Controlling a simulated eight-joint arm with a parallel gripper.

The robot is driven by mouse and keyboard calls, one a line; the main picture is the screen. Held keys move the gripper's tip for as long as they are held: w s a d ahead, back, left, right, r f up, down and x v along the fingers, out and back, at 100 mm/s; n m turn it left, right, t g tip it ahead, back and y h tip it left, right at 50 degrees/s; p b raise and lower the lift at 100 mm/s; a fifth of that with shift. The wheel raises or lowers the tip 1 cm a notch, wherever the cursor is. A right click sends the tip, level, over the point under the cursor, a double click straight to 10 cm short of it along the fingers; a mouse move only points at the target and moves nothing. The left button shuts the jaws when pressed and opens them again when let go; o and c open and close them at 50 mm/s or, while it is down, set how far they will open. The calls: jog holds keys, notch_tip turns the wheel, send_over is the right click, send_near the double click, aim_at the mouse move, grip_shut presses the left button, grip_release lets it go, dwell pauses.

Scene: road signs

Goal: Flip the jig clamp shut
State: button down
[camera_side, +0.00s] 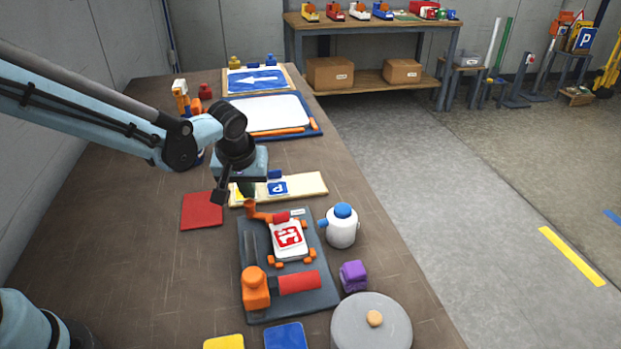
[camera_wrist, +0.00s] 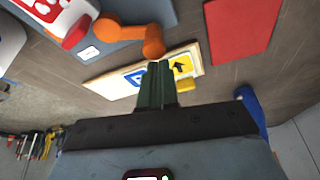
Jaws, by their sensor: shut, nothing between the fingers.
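The jig (camera_side: 256,236) is a dark grey plate on the bench, holding a white sign plate with a red symbol (camera_side: 289,237) between orange corner posts. At its far edge, an orange clamp arm (camera_side: 258,213) ends in a red part (camera_side: 281,217) by the sign's edge; I cannot tell whether it presses on it. The orange arm also shows in the wrist view (camera_wrist: 128,34). An orange block (camera_side: 255,288) with a red handle (camera_side: 299,282) lies across the near end. My gripper (camera_wrist: 158,68) is shut and empty, above the bench beyond the clamp arm, apart from it.
A pale wooden strip (camera_side: 305,184) with small blue and yellow signs lies just beyond the jig. A red square (camera_side: 201,211) lies left. A white jar with blue lid (camera_side: 342,228), a purple block (camera_side: 353,276) and a grey round pot (camera_side: 371,330) stand right.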

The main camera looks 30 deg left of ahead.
jog(key=n, duration=0.1)
jog(key=s+n, duration=0.1)
jog(key=n+y, duration=0.1)
jog(key=shift+s+d+n+g, duration=0.25)
jog(key=shift+s+n+g, duration=0.1)
jog(key=shift+n+g, duration=0.05)
jog(key=shift+s+d, duration=0.15)
jog(key=shift+s, duration=0.1)
jog(key=shift+s, duration=0.1)
jog(key=w+a, duration=0.1)
jog(key=w+a+r, duration=0.1)
jog(key=a, duration=0.1)
jog(key=shift+w+a, duration=0.3)
jog(key=v, duration=1)
jog(key=shift+d, duration=0.3)
jog(key=shift+s, duration=0.1)
